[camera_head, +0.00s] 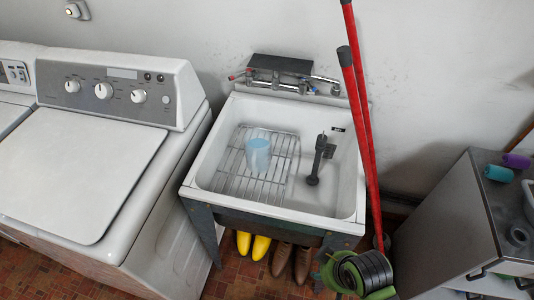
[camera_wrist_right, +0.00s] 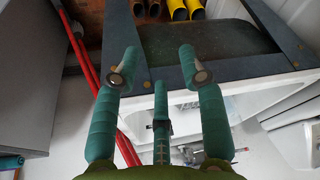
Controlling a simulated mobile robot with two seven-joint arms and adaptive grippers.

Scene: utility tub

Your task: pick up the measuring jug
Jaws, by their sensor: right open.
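The measuring jug (camera_head: 258,156) is a pale blue, see-through cup. It stands upright on a wire rack (camera_head: 283,150) inside the white utility tub (camera_head: 205,165), left of the middle. My right gripper (camera_wrist_right: 158,70) has green wrapped fingers that are spread apart with nothing between them. In the head view, the green and black shape (camera_head: 360,275) at the lower right appears to be this gripper, in front of the tub's front right corner and well apart from the jug. The right wrist view does not show the jug. My left gripper is not in view.
A dark upright tool (camera_head: 317,160) stands in the tub right of the rack. The faucet (camera_head: 290,85) is at the back. Red poles (camera_head: 360,110) lean along the right side. A washer (camera_head: 90,160) is at left, a grey cabinet (camera_head: 440,230) at right. Yellow boots (camera_head: 252,245) sit below.

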